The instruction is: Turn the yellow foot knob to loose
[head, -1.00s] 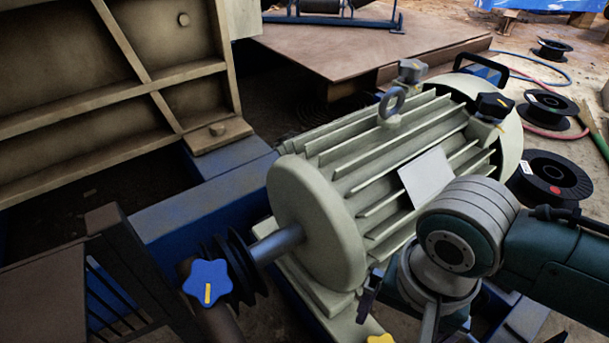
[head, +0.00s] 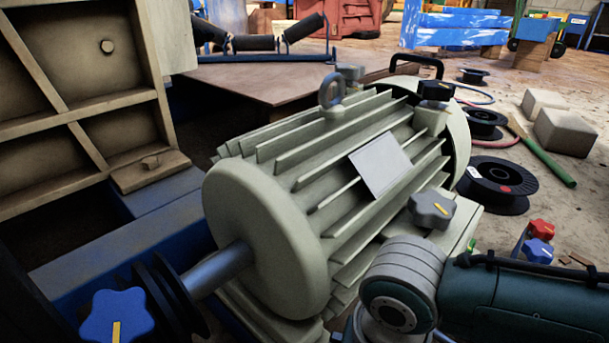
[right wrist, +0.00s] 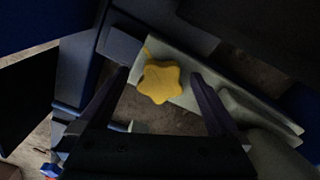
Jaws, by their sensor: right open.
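The yellow foot knob (right wrist: 160,82) shows in the right wrist view as a star-shaped knob on a pale motor foot. My right gripper (right wrist: 158,80) is open, with one dark finger on each side of the knob in the picture. I cannot tell whether the knob lies between the fingertips or beyond them. A small yellow pointer sticks out at the knob's upper left. In the head view the yellow knob is out of sight; my right arm comes in at the lower right and its gripper is not seen. My left gripper is in no view.
The pale finned motor (head: 318,190) fills the middle of the head view. A blue star knob (head: 116,316) is at lower left, a grey knob (head: 431,209) on the motor's right side. Red (head: 541,229) and blue (head: 537,251) knobs and a black spool (head: 497,184) are at right.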

